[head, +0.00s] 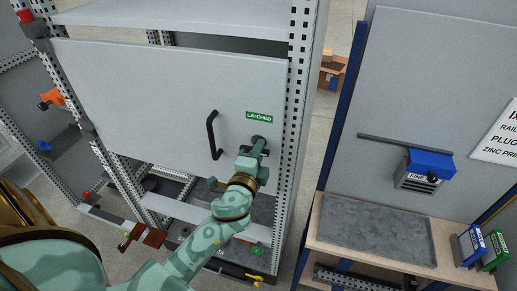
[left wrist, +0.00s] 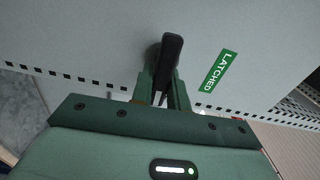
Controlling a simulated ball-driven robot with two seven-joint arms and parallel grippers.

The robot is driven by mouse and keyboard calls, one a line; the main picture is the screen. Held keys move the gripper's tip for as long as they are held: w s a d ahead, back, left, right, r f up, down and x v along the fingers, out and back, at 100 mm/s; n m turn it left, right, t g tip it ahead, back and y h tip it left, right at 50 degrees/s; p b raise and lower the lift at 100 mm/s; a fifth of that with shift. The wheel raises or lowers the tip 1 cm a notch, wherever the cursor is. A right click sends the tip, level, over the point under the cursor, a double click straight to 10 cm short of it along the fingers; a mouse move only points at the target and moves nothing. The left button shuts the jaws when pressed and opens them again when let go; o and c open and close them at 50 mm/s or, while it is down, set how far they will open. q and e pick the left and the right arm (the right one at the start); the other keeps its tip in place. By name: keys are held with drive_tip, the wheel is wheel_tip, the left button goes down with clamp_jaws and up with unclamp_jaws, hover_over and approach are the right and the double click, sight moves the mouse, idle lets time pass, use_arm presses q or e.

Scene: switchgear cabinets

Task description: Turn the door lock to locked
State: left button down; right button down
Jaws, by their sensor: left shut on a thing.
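The grey cabinet door (head: 165,95) is shut in its frame. The black door lock handle (head: 259,142) is near the door's right edge, below a green "LATCHED" label (head: 258,117). My left gripper (head: 255,155) is at the lock, with its fingers closed around the handle. In the left wrist view, the dark lock handle (left wrist: 171,50) sits between the two green fingers, and the label (left wrist: 217,71) is to its right. The fingers partly hide the lock's base. My right gripper is not in view.
A black pull handle (head: 213,135) is left of the lock. The perforated frame post (head: 297,80) stands close on the right. A workbench (head: 375,235) with a blue tool holder (head: 430,163) is further right. Open floor (head: 322,125) lies between them.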

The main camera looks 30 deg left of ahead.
use_arm(q)
drive_tip(key=shift+f+m, duration=0.1)
drive_tip(key=shift+m, duration=0.2)
idle(0.4)
drive_tip(key=c, duration=1.4)
unclamp_jaws()
drive_tip(key=shift+o, duration=0.2)
drive_tip(key=shift+s, duration=0.1)
drive_tip(key=b+v, duration=0.5)
drive_tip(key=v, duration=1.1)
drive_tip(key=shift+d, duration=0.2)
